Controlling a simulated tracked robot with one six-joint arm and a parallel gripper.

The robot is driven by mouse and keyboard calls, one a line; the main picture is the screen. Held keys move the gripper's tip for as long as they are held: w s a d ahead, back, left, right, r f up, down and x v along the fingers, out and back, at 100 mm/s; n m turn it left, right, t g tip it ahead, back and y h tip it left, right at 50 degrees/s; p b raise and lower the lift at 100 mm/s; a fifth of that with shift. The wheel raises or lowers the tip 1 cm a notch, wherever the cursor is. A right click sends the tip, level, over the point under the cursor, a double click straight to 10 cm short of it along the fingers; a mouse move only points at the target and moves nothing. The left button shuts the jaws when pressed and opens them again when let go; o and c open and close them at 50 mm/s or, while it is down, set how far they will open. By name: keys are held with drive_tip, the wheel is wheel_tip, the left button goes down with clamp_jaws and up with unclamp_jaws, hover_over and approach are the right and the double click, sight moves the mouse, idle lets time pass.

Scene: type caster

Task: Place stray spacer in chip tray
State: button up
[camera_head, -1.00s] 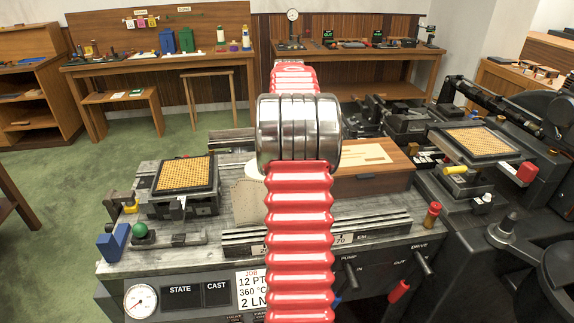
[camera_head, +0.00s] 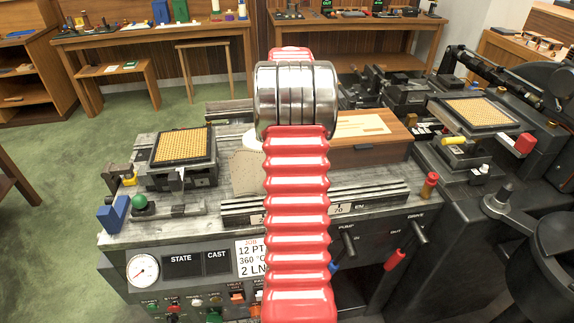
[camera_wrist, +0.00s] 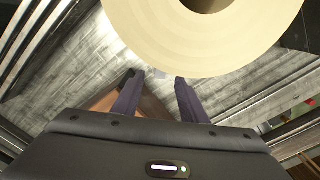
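My gripper (camera_wrist: 154,78) shows in the wrist view with its two dark fingers apart; my red arm hides it in the head view. A small pale grey piece (camera_wrist: 160,74), possibly the stray spacer, shows near and between the fingertips; I cannot tell whether they touch it. I cannot surely pick out the chip tray. A wooden box (camera_head: 368,148) with a cream label stands right of my arm on the machine bed. A large cream round thing (camera_wrist: 155,45) with a dull hollow centre fills the top of the wrist view.
The grey machine bed (camera_head: 192,228) carries a left block of gold-coloured cells (camera_head: 182,146). A similar block (camera_head: 478,112) is at the right. Levers and a red-topped post (camera_head: 430,184) stand along the right front. Benches line the back wall; green floor is open at left.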

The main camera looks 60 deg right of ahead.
drive_tip(key=shift+f, duration=0.3)
drive_tip(key=shift+w+f, duration=0.1)
drive_tip(key=shift+f, duration=2.4)
drive_tip(key=shift+c, duration=0.4)
clamp_jaws()
